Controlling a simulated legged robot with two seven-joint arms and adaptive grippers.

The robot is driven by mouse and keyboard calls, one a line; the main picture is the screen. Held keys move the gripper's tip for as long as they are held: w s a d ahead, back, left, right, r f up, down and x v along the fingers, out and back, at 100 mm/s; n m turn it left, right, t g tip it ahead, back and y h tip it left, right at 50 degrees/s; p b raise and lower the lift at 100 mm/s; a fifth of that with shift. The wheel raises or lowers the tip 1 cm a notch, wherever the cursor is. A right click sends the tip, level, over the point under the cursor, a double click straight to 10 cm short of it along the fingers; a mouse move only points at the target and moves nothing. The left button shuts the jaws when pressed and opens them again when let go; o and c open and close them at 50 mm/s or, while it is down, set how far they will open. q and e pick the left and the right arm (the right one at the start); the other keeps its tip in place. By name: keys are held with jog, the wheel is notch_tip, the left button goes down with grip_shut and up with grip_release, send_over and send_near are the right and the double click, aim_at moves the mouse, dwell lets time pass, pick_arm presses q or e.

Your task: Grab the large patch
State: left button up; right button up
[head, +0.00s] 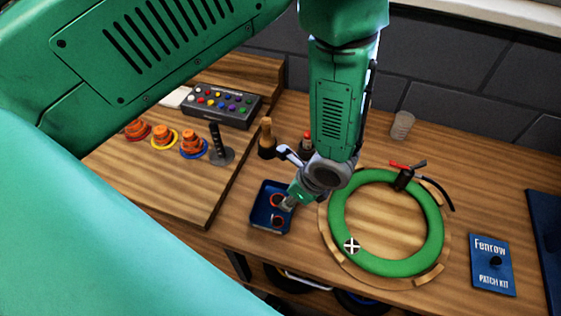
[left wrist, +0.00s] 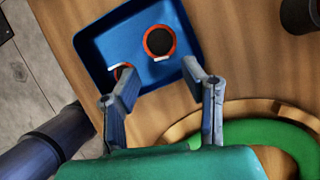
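A blue tray (head: 259,223) lies on the bench left of the green tyre. It holds two round black patches with orange rims. The larger patch (left wrist: 159,41) shows whole in the left wrist view; in the head view it is the farther one (head: 277,200). The smaller patch (left wrist: 121,71) is partly hidden behind a finger in the left wrist view; it is the nearer one in the head view (head: 277,219). My left gripper (left wrist: 150,88) is open and empty above the tray, its fingers pointing towards the patches. It also shows in the head view (head: 291,199). My right gripper is not in view.
The green tyre (head: 434,225) lies on a round wooden stand right of the tray. Bottles (head: 267,138) stand behind the tray. A black-handled tool (head: 219,147), orange stacks (head: 161,137) and a button box (head: 222,106) are left. A patch kit (head: 491,265) and clear cup (head: 402,125) are right.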

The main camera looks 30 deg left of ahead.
aim_at(278, 198)
pick_arm(q)
jog(key=x, duration=0.4)
jog(key=shift+w+r, duration=0.1)
jog(key=shift+w, duration=0.15)
jog(key=shift+d, duration=0.1)
jog(key=c, duration=0.8)
jog(key=shift+o, duration=0.2)
jog(key=shift+r, duration=0.1)
